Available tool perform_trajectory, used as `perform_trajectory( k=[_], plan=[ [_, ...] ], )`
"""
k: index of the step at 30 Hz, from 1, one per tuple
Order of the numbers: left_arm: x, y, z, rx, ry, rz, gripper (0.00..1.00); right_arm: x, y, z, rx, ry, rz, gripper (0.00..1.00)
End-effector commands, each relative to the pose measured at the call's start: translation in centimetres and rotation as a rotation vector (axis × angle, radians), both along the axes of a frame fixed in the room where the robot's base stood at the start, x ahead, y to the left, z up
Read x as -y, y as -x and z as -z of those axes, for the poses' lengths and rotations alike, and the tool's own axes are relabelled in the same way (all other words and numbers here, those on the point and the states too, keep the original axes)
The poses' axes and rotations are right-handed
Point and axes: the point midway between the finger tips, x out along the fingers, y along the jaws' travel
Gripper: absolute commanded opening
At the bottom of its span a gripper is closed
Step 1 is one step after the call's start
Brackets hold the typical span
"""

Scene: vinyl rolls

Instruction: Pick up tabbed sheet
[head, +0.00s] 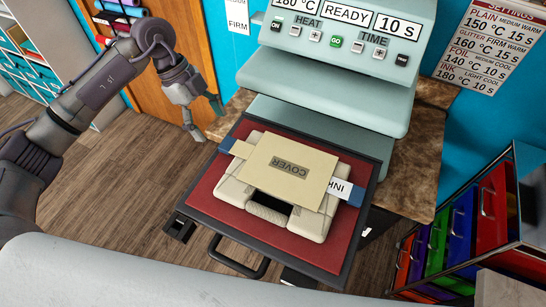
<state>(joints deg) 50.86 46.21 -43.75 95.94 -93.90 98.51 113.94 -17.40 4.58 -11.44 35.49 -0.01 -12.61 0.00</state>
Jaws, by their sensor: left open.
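The cover sheet (290,167), tan with a dark COVER label, lies over a cream folded garment (309,224) on the red press bed (212,207). A small tan tab (241,149) shows at its left edge. Blue strips show on both sides beneath it, and the right one carries a white INK label (339,188). My left gripper (205,121) is open and empty, above and left of the bed, apart from the sheet. My right gripper is not in view.
The heat press (330,85) stands behind the bed, its display reading READY. A bed handle (237,262) sticks out in front. Coloured drawers (463,220) stand at the right. Wooden floor is open at the left.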

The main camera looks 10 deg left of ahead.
Motion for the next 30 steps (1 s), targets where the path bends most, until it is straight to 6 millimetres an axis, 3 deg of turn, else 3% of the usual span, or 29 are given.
perform_trajectory(
  k=[5, 13, 22, 30],
  plan=[
    [0.6, 0.1, 1.0, -0.003, 0.001, 0.002, 0.75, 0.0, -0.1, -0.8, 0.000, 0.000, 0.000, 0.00],
    [2.1, 0.3, 4.5, -0.003, 0.001, 0.002, 0.75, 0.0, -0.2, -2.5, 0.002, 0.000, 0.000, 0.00],
    [2.3, 0.2, 5.2, 0.001, 0.001, 0.001, 0.75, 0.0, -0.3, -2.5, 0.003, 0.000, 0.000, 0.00],
    [2.2, 0.2, 5.2, 0.001, 0.001, 0.001, 0.32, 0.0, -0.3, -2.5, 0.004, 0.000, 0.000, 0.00]
  ],
)
